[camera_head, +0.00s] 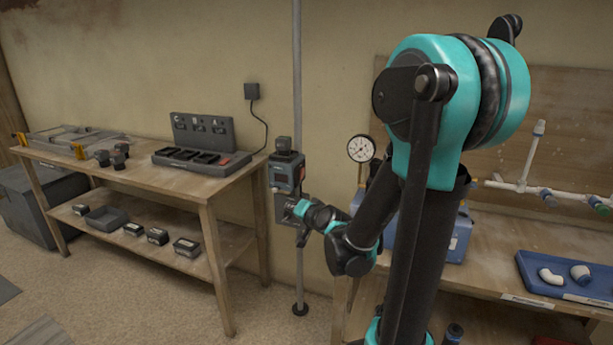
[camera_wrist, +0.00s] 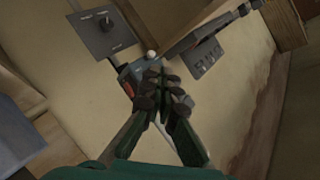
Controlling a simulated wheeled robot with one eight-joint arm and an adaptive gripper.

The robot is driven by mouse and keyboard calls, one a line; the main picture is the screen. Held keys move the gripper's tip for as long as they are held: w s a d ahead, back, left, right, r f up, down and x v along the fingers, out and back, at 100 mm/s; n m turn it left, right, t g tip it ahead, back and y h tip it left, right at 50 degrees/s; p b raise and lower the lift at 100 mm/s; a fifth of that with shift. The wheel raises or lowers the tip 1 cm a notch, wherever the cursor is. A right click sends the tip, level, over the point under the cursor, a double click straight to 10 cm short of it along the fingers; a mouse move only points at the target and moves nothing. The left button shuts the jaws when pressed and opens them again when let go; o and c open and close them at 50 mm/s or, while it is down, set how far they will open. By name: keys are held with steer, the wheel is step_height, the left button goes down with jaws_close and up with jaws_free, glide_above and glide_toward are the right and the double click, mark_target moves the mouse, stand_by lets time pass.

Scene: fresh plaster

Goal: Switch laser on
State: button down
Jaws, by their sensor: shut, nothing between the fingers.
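The laser (camera_head: 286,173) is a dark box with a blue-grey front, clamped on a vertical pole at mid-height. It also shows in the wrist view, partly behind the fingers (camera_wrist: 128,76). My gripper (camera_head: 301,208) is just below the laser, close to the pole; it is small here and partly hidden by my own arm. In the wrist view my gripper (camera_wrist: 164,88) is shut and empty, its fingertips close to the laser's housing. I cannot tell whether they touch it. A switch on the laser cannot be made out.
A dark panel with a round knob (camera_wrist: 105,22) shows in the wrist view. Left of the pole (camera_head: 298,60) stands a wooden workbench (camera_head: 205,190) with a charger (camera_head: 200,160). A pressure gauge (camera_head: 361,149) and a blue tray (camera_head: 540,286) are right. Bare floor lies before the workbench.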

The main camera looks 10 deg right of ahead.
mark_target(302, 173)
steer(key=w+d+r+m+t+h, duration=0.2)
steer(key=w+r+m+t+h, duration=0.15)
steer(key=w+m, duration=0.4)
steer(key=w+d+f+m+h, duration=0.4)
steer(key=d+m+h, duration=0.3)
steer(key=m, duration=0.3)
steer(key=shift+w+f+m+t, duration=0.35)
steer(key=shift+w+f+t, duration=0.05)
steer(key=shift+w+t, duration=0.05)
steer(key=shift+w, duration=0.1)
steer(key=w+r, duration=0.1)
steer(key=w, duration=1)
steer(key=shift+w+a+r, duration=0.2)
steer(key=shift+a, duration=0.15)
